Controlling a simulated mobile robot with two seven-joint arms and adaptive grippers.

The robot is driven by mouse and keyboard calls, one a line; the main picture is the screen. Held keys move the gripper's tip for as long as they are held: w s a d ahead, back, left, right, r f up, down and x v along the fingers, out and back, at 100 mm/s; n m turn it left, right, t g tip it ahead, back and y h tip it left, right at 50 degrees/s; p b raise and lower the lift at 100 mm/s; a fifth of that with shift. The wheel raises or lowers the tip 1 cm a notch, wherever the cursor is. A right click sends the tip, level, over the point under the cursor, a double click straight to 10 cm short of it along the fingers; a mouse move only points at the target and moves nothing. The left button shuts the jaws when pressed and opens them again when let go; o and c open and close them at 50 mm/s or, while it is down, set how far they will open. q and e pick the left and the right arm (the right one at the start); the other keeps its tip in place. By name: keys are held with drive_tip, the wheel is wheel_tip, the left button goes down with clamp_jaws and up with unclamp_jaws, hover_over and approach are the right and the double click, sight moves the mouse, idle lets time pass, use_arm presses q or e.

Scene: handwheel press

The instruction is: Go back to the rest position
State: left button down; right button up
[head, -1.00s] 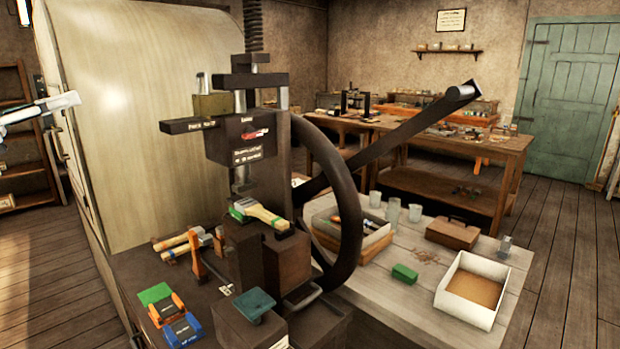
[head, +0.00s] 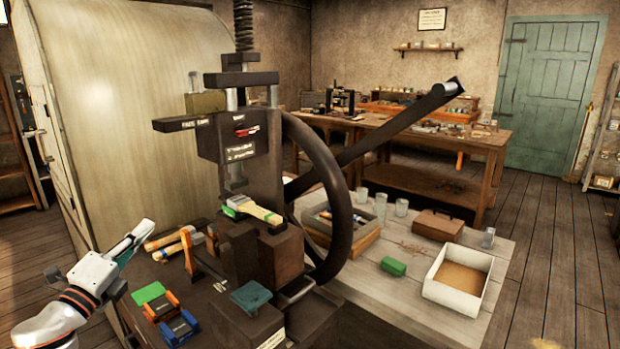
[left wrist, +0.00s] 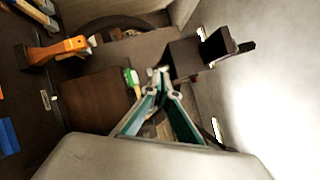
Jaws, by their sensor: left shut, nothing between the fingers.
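My left gripper (head: 143,232) is at the lower left of the head view, left of the black press (head: 222,140). Its fingers point up and to the right, are shut and hold nothing. In the left wrist view its green-sided fingers (left wrist: 158,74) meet at the tips. A brush with a green band and wooden handle (head: 252,209) lies on the press bed, apart from the gripper. The press's dark handwheel (head: 345,215) and long lever arm (head: 400,122) are on its right side. My right gripper is not in view.
Near my left gripper are wooden-handled tools (head: 175,243), an orange-and-black item (head: 160,305) and a blue-and-black item (head: 179,328). A large pale curved panel (head: 140,120) stands behind. A side table (head: 400,310) holds a white box (head: 459,282) and glasses.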

use_arm(q)
drive_tip(key=s+f+n+g+y, duration=0.35)
drive_tip(key=s+f+n, duration=0.25)
drive_tip(key=f, duration=0.4)
drive_tip(key=s+f+n+g+y, duration=0.2)
drive_tip(key=s+f+n+y, duration=0.2)
drive_tip(key=s+f+n, duration=0.45)
drive_tip(key=s+f+n+g+y, duration=0.15)
drive_tip(key=s+f+g, duration=0.25)
drive_tip(key=s+f, duration=0.45)
drive_tip(key=s+f+n+g, duration=0.2)
drive_tip(key=s+f+g, duration=0.25)
drive_tip(key=s, duration=0.65)
drive_tip(key=w+d+f+n+t+h, duration=0.1)
drive_tip(key=d+f+n+t+h, duration=0.2)
drive_tip(key=d+f+h, duration=0.4)
drive_tip(key=d+f+t, duration=0.1)
drive_tip(key=d+f, duration=0.6)
drive_tip(key=d, duration=0.2)
drive_tip(key=shift+w+d+f, duration=0.25)
